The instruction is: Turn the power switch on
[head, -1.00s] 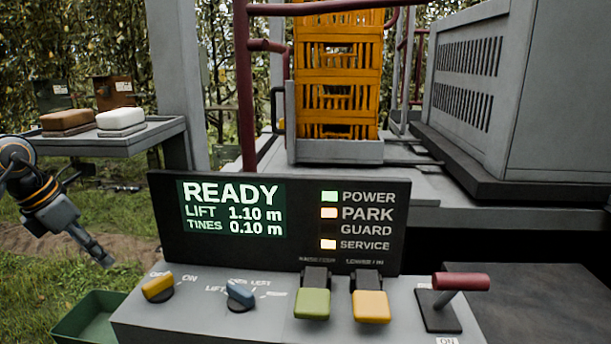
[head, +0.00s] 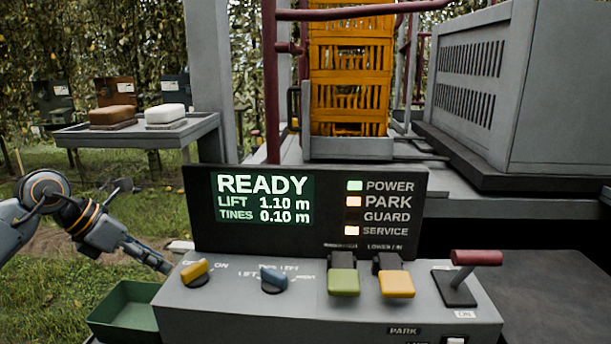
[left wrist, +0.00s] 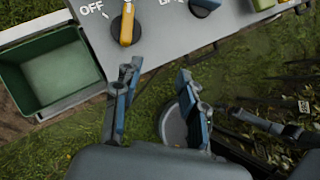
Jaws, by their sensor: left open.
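The power switch is a yellow rotary knob (head: 196,272) on a dark base at the left end of the grey console (head: 240,315). Its handle is tilted up to the right, toward the ON label. The knob also shows at the top of the left wrist view (left wrist: 127,24), beside the OFF label. The POWER lamp (head: 355,186) is lit green and the screen (head: 263,200) reads READY. My left gripper (head: 166,266) is just left of the console. In the left wrist view its fingers (left wrist: 157,92) are open and empty, apart from the knob. My right gripper is out of view.
A blue knob (head: 274,279), a green paddle (head: 343,282), a yellow paddle (head: 396,283) and a red-handled lever (head: 475,258) stand along the console. A green bin (head: 125,315) sits at its left. A shelf (head: 135,135) and orange crates (head: 348,75) are behind.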

